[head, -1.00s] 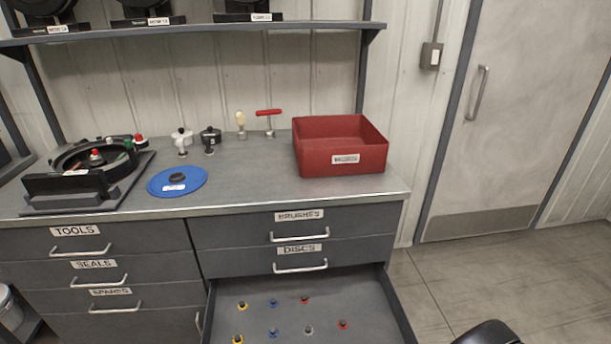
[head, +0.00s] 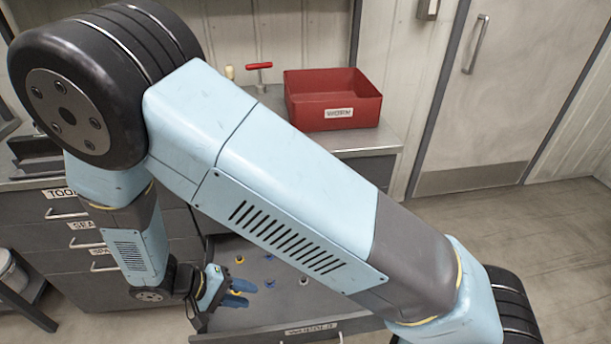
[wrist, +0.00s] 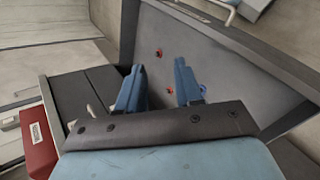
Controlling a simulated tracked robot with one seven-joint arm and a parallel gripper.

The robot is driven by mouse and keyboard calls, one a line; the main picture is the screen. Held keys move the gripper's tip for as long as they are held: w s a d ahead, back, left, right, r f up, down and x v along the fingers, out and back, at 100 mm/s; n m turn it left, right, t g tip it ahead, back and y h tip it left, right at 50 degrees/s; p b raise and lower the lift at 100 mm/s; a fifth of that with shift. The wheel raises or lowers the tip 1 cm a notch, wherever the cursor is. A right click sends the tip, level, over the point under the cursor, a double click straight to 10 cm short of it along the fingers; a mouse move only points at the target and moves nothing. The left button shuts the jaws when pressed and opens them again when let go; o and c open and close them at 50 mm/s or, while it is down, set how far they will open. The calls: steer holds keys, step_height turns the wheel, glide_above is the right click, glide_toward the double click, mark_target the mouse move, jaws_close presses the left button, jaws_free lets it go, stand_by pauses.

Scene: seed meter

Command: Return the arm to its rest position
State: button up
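My arm (head: 285,170), light blue with dark joints, is bent across the middle of the head view. My gripper (head: 240,290) hangs low at its end, over the left part of the open drawer (head: 255,318). My arm hides much of the bench and part of the drawer.
A red bin (head: 334,100) stands on the bench's right end. A red-handled tool (head: 259,72) stands left of it. Small coloured pieces, including a yellow one (head: 239,260), lie in the drawer. A door (head: 500,100) and open floor (head: 540,220) are at right.

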steer(key=w+d+r+m+g+y, duration=0.1)
steer(key=w+d+r+y, duration=0.1)
steer(key=w+d+r, duration=0.5)
steer(key=w+d+r+m+g+y, duration=0.1)
steer(key=w+d+r+m+y, duration=0.15)
steer(key=r, duration=0.75)
steer(key=w+d+r+g+y, duration=0.1)
steer(key=w+d+r+y, duration=0.1)
steer(key=w+d+r, duration=0.55)
steer(key=s+d+r+m+t+y, duration=0.1)
steer(key=s+d+r+t, duration=0.2)
steer(key=s+d+r, duration=0.3)
steer(key=s+d+r+m+t+y, duration=0.2)
steer(key=s+d+r, duration=0.4)
steer(key=d+r, duration=0.6)
steer(key=d+t, duration=0.1)
steer(key=d, duration=0.2)
steer(key=shift+s+d, duration=0.15)
steer(key=shift+d, duration=0.1)
steer(key=shift+s+m, duration=0.15)
steer(key=shift+m, duration=0.1)
